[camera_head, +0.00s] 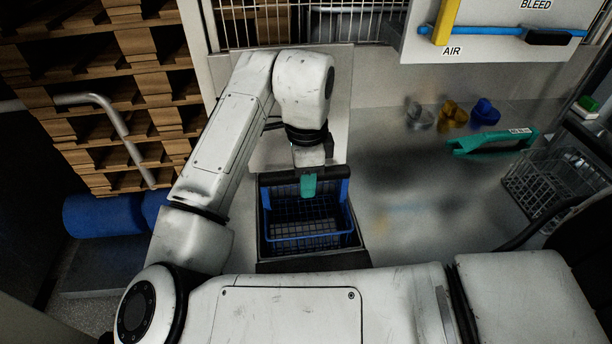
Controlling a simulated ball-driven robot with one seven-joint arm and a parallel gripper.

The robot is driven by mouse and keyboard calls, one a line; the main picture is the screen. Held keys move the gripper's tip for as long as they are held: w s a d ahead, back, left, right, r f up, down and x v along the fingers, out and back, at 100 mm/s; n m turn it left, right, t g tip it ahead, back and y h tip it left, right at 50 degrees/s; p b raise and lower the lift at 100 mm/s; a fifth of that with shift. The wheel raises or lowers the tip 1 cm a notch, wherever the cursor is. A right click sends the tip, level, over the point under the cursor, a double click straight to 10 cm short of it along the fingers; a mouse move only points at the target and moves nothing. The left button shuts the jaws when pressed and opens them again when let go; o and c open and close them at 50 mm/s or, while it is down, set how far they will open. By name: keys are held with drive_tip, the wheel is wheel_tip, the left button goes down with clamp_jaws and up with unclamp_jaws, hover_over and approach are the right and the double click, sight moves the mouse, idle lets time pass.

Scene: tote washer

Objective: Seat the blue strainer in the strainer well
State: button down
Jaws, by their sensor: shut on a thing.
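The blue strainer (305,243) is a wire-mesh basket with blue side uprights, in the lower middle of the head view. My gripper (308,186), with teal showing at its fingers, points down at the strainer's far upper side and is shut on it. The strainer well (312,267) is a dark-rimmed square opening around and below the strainer. The strainer looks roughly level and lined up within the rim. I cannot tell whether it rests on the well or hangs just above it. The exact grip contact is partly hidden by my gripper.
A steel counter (400,215) lies clear to the right. Farther back on it stand small grey, yellow and blue fittings (484,112) and a teal tool (492,142). A wire basket (545,185) is at the right edge. Stacked wooden pallets (130,90) stand to the left.

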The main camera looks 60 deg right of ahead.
drive_tip(key=shift+f+b, duration=0.9)
drive_tip(key=shift+f, duration=0.7)
drive_tip(key=shift+f+b, duration=1.05)
drive_tip(key=shift+f, duration=0.3)
drive_tip(key=shift+f+b, duration=1.05)
drive_tip(key=shift+f, duration=0.55)
drive_tip(key=shift+f+b, duration=1.05)
drive_tip(key=shift+f, duration=0.45)
